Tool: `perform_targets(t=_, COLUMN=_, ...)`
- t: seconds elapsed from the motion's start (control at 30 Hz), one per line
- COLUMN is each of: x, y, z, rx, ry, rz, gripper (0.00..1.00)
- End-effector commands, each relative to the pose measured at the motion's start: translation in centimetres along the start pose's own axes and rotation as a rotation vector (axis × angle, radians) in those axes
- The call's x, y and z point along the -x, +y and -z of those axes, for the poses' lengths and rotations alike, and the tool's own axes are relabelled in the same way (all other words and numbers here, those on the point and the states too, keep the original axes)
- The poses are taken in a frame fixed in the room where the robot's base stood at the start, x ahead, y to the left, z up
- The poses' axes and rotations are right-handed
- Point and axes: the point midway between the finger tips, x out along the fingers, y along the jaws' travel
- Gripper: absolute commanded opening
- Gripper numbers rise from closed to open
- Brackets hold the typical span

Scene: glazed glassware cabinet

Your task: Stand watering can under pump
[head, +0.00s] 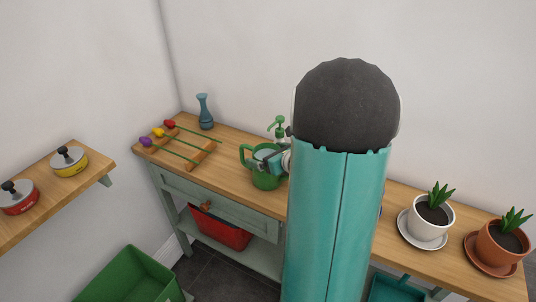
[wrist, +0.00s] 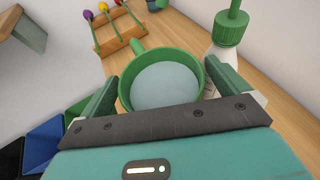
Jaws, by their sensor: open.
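A green watering can (head: 264,180) stands on the wooden bench top, with its handle toward the left in the head view. In the wrist view the can (wrist: 165,84) is seen from above, with a pale grey-blue inside and a green part sticking out to the upper left. A bottle with a green pump head (head: 278,124) stands just behind the can; the pump (wrist: 231,25) is at the upper right in the wrist view. My gripper (wrist: 162,78) is open, with one jaw on each side of the can. Whether the jaws touch it is unclear. My arm hides part of the bench.
A rack with coloured-knob rods (head: 185,145) and a blue vase (head: 205,112) stand on the bench at left. Potted plants in white (head: 425,222) and terracotta (head: 500,245) pots stand at right. A wall shelf (head: 60,190) holds lidded pots.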

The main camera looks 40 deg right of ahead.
Motion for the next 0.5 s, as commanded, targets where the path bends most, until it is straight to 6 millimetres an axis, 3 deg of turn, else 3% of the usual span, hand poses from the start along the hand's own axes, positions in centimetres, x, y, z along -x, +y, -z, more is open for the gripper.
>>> perform_targets(t=0.17, x=1.9, y=-0.1, z=-0.3, rx=0.002, ry=-0.003, rz=0.003, gripper=1.00)
perform_targets(t=0.5, x=9.2, y=-0.1, z=-0.2, rx=0.002, ry=-0.003, rz=0.004, gripper=1.00)
